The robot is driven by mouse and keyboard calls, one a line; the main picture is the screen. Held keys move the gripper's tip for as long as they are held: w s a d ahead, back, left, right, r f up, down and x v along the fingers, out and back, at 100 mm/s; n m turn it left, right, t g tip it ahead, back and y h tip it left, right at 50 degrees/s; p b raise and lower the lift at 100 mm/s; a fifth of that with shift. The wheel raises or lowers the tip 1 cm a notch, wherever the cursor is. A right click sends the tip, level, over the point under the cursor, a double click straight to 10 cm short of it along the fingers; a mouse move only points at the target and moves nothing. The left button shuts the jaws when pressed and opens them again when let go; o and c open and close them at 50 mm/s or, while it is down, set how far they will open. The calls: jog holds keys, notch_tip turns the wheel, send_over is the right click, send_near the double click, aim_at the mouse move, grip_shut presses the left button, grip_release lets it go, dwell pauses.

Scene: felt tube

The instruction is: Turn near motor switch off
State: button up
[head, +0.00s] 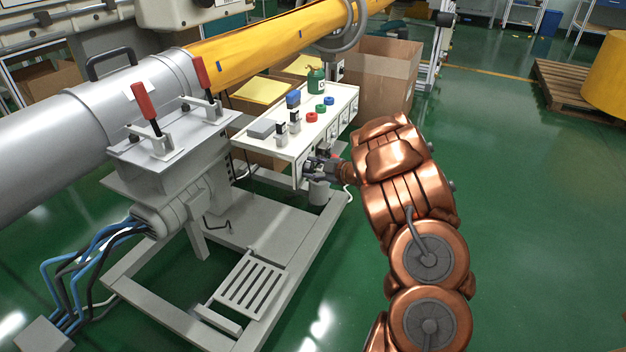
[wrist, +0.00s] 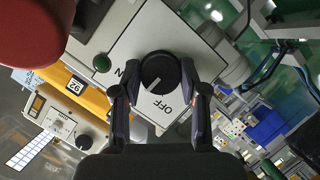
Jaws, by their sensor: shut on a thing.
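In the wrist view the near motor switch (wrist: 160,72) is a round black knob on a pale plate (wrist: 125,45), with OFF lettering beside it and a partly hidden N at its left. A pale mark on the knob points down-left, between the two labels. My gripper (wrist: 159,92) has a finger on either side of the knob and is shut on it. In the head view my gripper (head: 319,166) is at the near end of the white control box (head: 290,110); the knob cannot be made out there.
A green lamp (wrist: 102,63) sits beside the switch, and another panel with a black knob (wrist: 83,142) shows lower left. Red-handled clamps (head: 146,105) and a grey tube (head: 60,125) stand left of the box. Green floor (head: 530,210) is clear at right.

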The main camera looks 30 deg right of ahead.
jog(key=n+b, duration=0.1)
jog(key=b, duration=0.2)
jog(key=n+t+h+b, duration=0.1)
jog(key=n+b, duration=0.1)
jog(key=b, duration=0.1)
jog(key=f+n+t+b, duration=0.1)
jog(key=b, duration=0.2)
jog(key=shift+s+a+f+n+h+b, duration=0.1)
jog(key=shift+a+n+h+b, duration=0.05)
jog(key=shift+n+h+b, duration=0.2)
jog(key=n+b, duration=0.1)
jog(key=b, duration=0.1)
jog(key=n+t+b, duration=0.1)
jog(key=b, duration=0.1)
jog(key=shift+r+n+b, duration=0.2)
jog(key=shift+n+b, duration=0.05)
jog(key=shift+b, duration=0.15)
jog(key=shift+t, duration=0.3)
jog(key=shift+r+n, duration=0.15)
jog(key=shift+n, duration=0.15)
jog(key=o, duration=1.1)
jog(key=shift+s+r, duration=0.1)
jog(key=s, duration=0.4)
jog(key=s+d, duration=0.1)
jog(key=s, duration=0.6)
jog(key=shift+s+d+r, duration=0.2)
jog(key=shift+s+d, duration=0.1)
jog(key=shift+d, duration=0.1)
